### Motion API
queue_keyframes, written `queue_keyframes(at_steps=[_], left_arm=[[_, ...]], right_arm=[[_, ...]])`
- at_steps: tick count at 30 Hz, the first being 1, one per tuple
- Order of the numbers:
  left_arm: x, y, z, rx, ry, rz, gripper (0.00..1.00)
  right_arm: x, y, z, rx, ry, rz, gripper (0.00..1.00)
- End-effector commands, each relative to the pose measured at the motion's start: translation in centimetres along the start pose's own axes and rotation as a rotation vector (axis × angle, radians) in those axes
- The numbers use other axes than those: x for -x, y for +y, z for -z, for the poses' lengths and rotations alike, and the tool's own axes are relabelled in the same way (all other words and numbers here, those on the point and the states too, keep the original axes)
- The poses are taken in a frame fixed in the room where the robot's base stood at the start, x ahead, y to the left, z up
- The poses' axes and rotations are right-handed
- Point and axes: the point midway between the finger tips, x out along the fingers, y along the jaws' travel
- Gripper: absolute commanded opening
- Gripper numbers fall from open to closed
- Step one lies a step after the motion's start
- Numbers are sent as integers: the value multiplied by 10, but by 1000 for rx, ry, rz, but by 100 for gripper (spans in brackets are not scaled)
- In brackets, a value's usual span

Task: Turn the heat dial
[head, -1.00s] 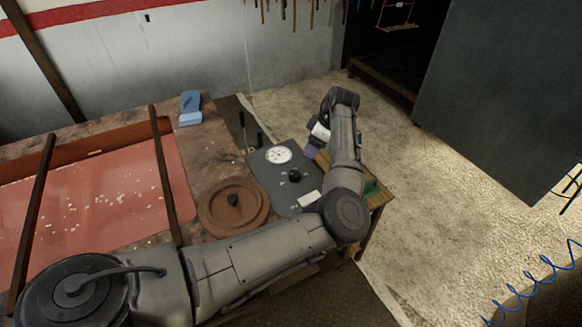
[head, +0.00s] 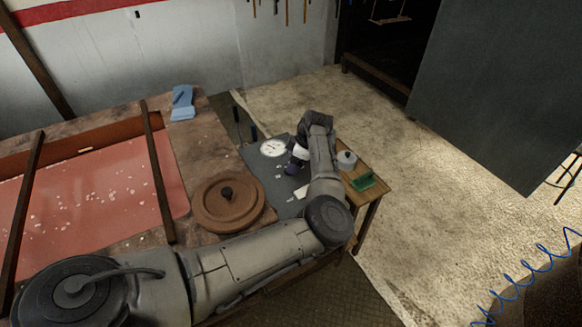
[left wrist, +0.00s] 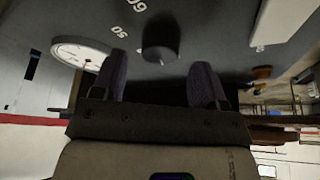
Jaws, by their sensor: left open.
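The heat dial is a dark round knob (left wrist: 160,38) on a grey panel (head: 262,166), with white numbers beside it in the left wrist view. My left gripper (left wrist: 158,80) is open, its two purple fingers spread just short of the dial and apart from it, with the dial roughly in line with the gap between them. In the head view the left gripper (head: 291,168) is over the panel and hides the dial. A white round gauge (head: 273,148) is on the same panel and also shows in the left wrist view (left wrist: 80,52). My right gripper is not in view.
A brown round lid with a knob (head: 227,203) lies left of the panel. A green block (head: 363,182) and a grey round piece (head: 346,160) sit on the wooden stand to the right. A blue object (head: 182,103) lies on the bench's back corner.

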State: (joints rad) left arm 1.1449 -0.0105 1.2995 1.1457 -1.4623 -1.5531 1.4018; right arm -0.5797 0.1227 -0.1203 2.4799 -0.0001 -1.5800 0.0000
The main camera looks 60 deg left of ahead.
Motion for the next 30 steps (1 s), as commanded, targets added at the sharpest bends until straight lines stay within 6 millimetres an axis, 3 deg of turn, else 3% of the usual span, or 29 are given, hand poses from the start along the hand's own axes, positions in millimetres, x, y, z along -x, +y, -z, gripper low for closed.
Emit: queue_keyframes(at_steps=[7,20,30], left_arm=[[-22,0,0,0,0,0,67],[-26,0,0,0,0,0,66],[-26,0,0,0,0,0,33]], right_arm=[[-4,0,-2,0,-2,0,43],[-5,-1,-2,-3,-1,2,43],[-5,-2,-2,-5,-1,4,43]])
